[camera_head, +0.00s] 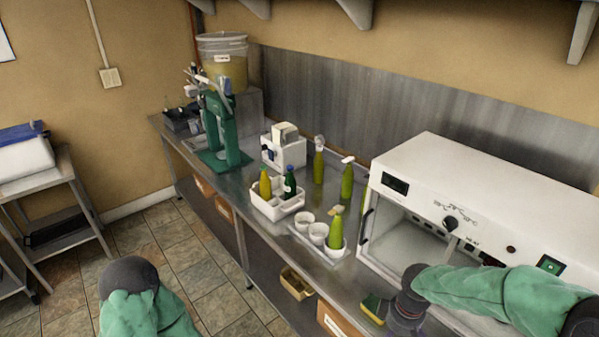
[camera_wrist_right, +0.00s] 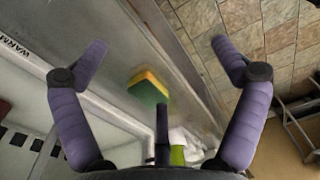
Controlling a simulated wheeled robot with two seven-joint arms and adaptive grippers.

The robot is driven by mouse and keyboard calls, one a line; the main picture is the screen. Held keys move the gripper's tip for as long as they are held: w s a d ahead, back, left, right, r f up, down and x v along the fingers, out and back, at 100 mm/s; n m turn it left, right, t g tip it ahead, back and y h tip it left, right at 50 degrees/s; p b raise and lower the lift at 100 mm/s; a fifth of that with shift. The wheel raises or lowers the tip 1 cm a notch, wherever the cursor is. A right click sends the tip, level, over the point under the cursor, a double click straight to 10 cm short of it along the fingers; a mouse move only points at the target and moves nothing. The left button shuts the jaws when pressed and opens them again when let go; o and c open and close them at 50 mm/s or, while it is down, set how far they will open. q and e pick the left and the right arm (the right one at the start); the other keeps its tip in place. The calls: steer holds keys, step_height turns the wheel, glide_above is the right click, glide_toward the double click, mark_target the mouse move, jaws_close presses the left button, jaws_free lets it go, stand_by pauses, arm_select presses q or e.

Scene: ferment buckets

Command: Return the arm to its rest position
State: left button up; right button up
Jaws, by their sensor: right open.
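My right arm (camera_head: 495,293) comes in from the right of the head view, in front of the white cabinet, bent down toward the counter's front edge. My right gripper (camera_wrist_right: 158,50) is open in the right wrist view, its purple fingers spread wide with nothing between the tips. A yellow and green sponge (camera_wrist_right: 148,85) lies on the counter below it and also shows in the head view (camera_head: 374,308), just left of the gripper. My left arm (camera_head: 143,305) shows at the bottom left of the head view; its gripper is out of view.
The white cabinet (camera_head: 480,185) stands open-fronted at the right of the steel counter (camera_head: 268,228). A tray with white cups (camera_head: 318,233) and a green bottle (camera_head: 336,229), a white caddy (camera_head: 277,207) with bottles, and a green press (camera_head: 228,130) stand farther left. Floor (camera_head: 200,262) is clear.

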arm_select(q)
steer(key=f+b, duration=0.5)
steer(key=shift+w+f, duration=0.2)
steer(key=shift+w, duration=0.1)
arm_select(e)
steer(key=s+a+f+m+y, duration=0.1)
steer(key=s+a+f+m, duration=0.2)
steer(key=f, duration=0.6)
steer(key=s+a+f+m+y, duration=0.1)
steer(key=s+a+f+m, duration=0.2)
steer(key=a+f, duration=0.3)
steer(key=s+a+f+m+y, duration=0.1)
steer(key=s+a+f+m, duration=0.3)
steer(key=f, duration=0.9)
steer(key=shift+s+a+f+y, duration=0.3)
steer(key=shift+s+a, duration=0.15)
steer(key=shift+a, duration=0.15)
